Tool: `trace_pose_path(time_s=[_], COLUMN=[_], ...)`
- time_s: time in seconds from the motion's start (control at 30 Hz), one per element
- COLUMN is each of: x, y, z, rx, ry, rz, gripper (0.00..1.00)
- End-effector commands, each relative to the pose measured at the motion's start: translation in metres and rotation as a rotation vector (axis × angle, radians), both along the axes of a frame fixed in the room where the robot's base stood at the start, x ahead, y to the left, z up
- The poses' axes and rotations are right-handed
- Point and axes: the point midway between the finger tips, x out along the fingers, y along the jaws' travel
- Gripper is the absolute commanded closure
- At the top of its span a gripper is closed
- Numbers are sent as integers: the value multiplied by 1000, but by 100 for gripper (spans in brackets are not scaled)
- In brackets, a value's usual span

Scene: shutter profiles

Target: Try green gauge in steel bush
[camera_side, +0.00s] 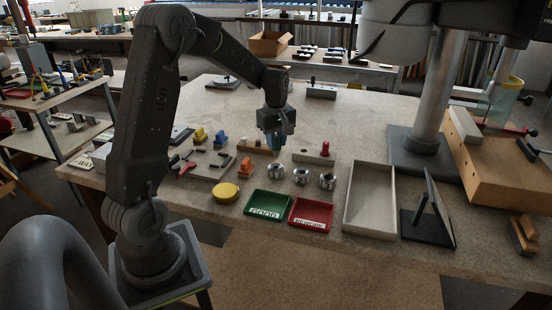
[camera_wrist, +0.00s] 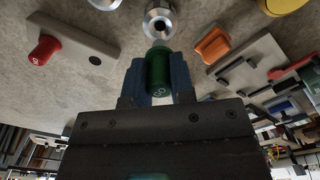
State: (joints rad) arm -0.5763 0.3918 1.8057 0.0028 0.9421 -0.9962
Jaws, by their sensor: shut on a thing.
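My gripper (camera_side: 273,142) is shut on the green gauge (camera_wrist: 158,72), a dark green cylinder with a pale mark, held between its blue fingers. In the side view the fingers mostly hide the gauge. A steel bush (camera_wrist: 158,22) with a round bore lies just ahead of the gauge's tip in the wrist view; I cannot tell if they touch. In the side view this looks like the left bush (camera_side: 277,171) of a row, below my gripper. The middle bush (camera_side: 301,175) and right bush (camera_side: 328,180) stand beside it.
A green tray (camera_side: 268,206) and a red tray (camera_side: 310,214) lie in front of the bushes. A block (camera_wrist: 70,42) bears a red gauge (camera_wrist: 45,48) and an empty hole. An orange piece (camera_wrist: 213,45) and a yellow disc (camera_side: 225,193) are nearby.

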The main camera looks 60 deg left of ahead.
Motion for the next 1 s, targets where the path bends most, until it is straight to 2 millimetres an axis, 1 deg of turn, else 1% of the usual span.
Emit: trace_pose_path(time_s=[0.6, 1.0], x=[0, 0], y=[0, 0], z=[24, 27], rx=[1, 0], ry=[-1, 0], rz=[0, 0], gripper=[100, 100])
